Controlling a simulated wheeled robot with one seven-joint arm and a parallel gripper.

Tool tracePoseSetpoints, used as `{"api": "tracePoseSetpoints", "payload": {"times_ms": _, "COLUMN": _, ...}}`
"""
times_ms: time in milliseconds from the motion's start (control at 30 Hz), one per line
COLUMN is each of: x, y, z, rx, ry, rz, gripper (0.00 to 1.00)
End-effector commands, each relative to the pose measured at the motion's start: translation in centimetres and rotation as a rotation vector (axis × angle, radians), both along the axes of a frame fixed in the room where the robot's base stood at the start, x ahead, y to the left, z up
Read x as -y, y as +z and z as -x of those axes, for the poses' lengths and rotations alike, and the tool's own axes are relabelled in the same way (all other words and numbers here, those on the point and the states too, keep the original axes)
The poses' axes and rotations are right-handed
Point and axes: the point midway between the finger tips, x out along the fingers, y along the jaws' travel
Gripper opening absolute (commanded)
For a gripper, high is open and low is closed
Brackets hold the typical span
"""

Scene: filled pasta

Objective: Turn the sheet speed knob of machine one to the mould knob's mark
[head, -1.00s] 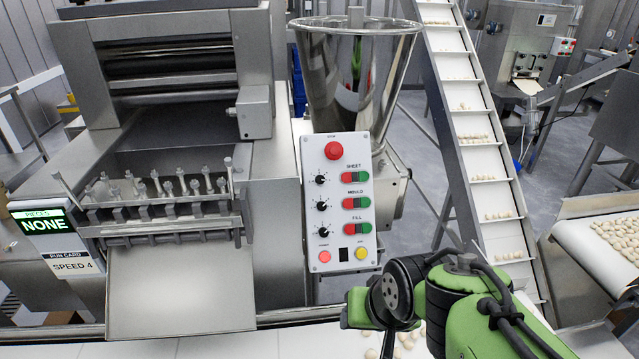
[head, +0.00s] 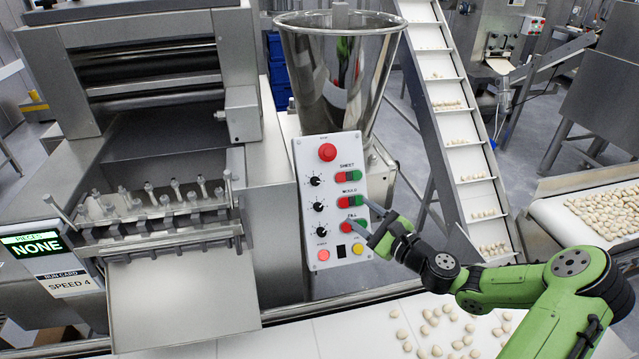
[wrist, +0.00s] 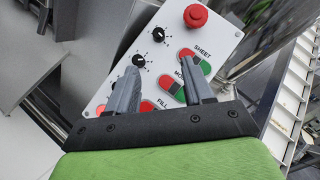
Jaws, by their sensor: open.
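The control panel (head: 335,200) of the pasta machine carries three black knobs in a column. The sheet knob (head: 315,181) is the top one, level with the SHEET label; the mould knob (head: 318,206) is below it. In the wrist view the sheet knob (wrist: 158,35) and mould knob (wrist: 138,60) show uncovered, with white marks around them. Their exact settings are too small to read. My gripper (head: 362,214) is open and empty in front of the panel's lower right. In the wrist view its fingers (wrist: 160,69) point at the panel, short of the sheet knob.
A red stop button (head: 327,152) tops the panel; red and green buttons (head: 350,202) line its right side. The fill knob (head: 321,231) is lowest. A steel hopper (head: 340,65) stands behind. A run card (head: 70,283) reads SPEED 4. A conveyor with pasta (head: 400,325) runs in front.

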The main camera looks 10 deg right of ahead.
Motion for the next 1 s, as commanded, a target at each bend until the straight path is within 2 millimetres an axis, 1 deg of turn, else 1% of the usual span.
{"api": "tracePoseSetpoints", "payload": {"times_ms": 400, "x": -5.0, "y": 0.1, "z": -9.0, "rx": 0.001, "ry": 0.008, "rz": 0.005, "gripper": 0.51}}
{"api": "tracePoseSetpoints", "payload": {"times_ms": 500, "x": -5.9, "y": 0.0, "z": -11.0, "rx": 0.0, "ry": 0.007, "rz": 0.006, "gripper": 0.51}}
{"api": "tracePoseSetpoints", "payload": {"times_ms": 600, "x": -6.6, "y": 0.0, "z": -12.3, "rx": 0.0, "ry": 0.005, "rz": 0.006, "gripper": 0.51}}
{"api": "tracePoseSetpoints", "payload": {"times_ms": 733, "x": -7.0, "y": -0.1, "z": -13.1, "rx": -0.002, "ry": 0.005, "rz": 0.006, "gripper": 0.51}}
{"api": "tracePoseSetpoints", "payload": {"times_ms": 967, "x": -7.0, "y": -0.1, "z": -13.2, "rx": -0.002, "ry": 0.005, "rz": 0.007, "gripper": 0.51}}
{"api": "tracePoseSetpoints", "payload": {"times_ms": 1000, "x": -7.0, "y": -0.1, "z": -13.2, "rx": -0.002, "ry": 0.005, "rz": 0.007, "gripper": 0.45}}
